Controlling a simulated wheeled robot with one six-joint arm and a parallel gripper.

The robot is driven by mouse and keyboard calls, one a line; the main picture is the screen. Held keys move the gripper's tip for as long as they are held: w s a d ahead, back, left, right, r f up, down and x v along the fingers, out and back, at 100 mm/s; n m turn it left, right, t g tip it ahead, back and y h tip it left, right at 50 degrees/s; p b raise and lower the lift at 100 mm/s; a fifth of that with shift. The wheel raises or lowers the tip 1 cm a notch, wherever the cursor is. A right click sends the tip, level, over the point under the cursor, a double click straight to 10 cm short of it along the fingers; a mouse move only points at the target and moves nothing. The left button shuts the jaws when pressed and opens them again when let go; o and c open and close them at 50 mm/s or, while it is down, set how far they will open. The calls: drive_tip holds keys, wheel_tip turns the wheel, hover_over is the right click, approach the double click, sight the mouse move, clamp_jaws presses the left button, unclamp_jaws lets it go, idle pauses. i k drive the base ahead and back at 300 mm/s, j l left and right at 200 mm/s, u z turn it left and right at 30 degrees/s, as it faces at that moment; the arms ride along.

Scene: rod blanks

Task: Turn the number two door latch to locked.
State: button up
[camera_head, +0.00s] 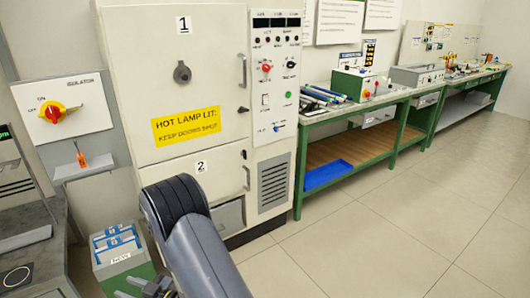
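The number two door (221,183) is the lower, cream door of the tall cabinet, with a "2" label (201,167) near its top. A small dark fitting (243,154) sits at its upper right, above a grey pull handle (246,178). I cannot tell whether this fitting is the latch, nor how it is turned. My arm covers the left and middle of the door, below the label, and may hide a latch there. A grey mechanical part at the bottom edge (150,287) seems to be my gripper, mostly cut off; its fingers are unclear.
The upper door (205,100) carries a "1" label, a grey round knob (182,72) and a yellow warning sign (186,126). An isolator with a red knob (54,113) is at left. A green bin (121,253) stands below. Floor at right is clear before green benches (298,175).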

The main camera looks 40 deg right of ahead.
sight(243, 153)
drive_tip(key=i+l+z, duration=0.2)
drive_tip(key=z, duration=0.2)
drive_tip(key=i+l+z, duration=0.2)
drive_tip(key=z, duration=0.25)
drive_tip(key=i+z, duration=0.4)
drive_tip(key=i+l, duration=0.1)
drive_tip(key=i, duration=0.55)
drive_tip(key=z, duration=0.05)
